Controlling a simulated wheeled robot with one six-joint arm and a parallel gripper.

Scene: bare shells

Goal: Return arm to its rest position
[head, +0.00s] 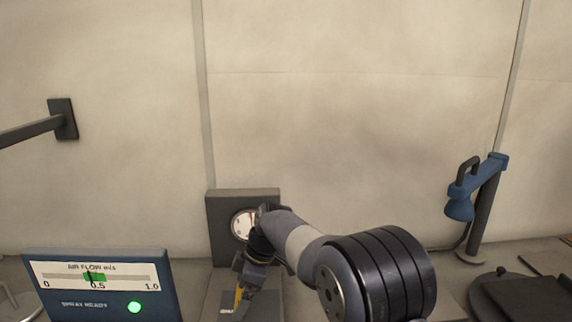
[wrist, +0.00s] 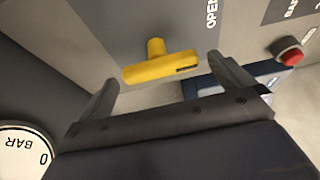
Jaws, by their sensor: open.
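My arm reaches forward from the lower right in the head view, and my gripper (head: 246,284) points down in front of a grey panel with a round gauge (head: 242,224). In the wrist view my gripper (wrist: 168,86) is open, its two dark fingers spread apart. A yellow handle (wrist: 160,68) on the grey panel shows just beyond and between the fingers; no finger visibly grips it. In the head view only a sliver of yellow shows beside the gripper. The gauge also shows at lower left in the wrist view (wrist: 22,150).
A blue air flow display (head: 100,290) with a lit green light stands at the lower left. A red button (wrist: 290,54) is at the right in the wrist view. A blue lamp-like fixture on a post (head: 478,205) stands at the right.

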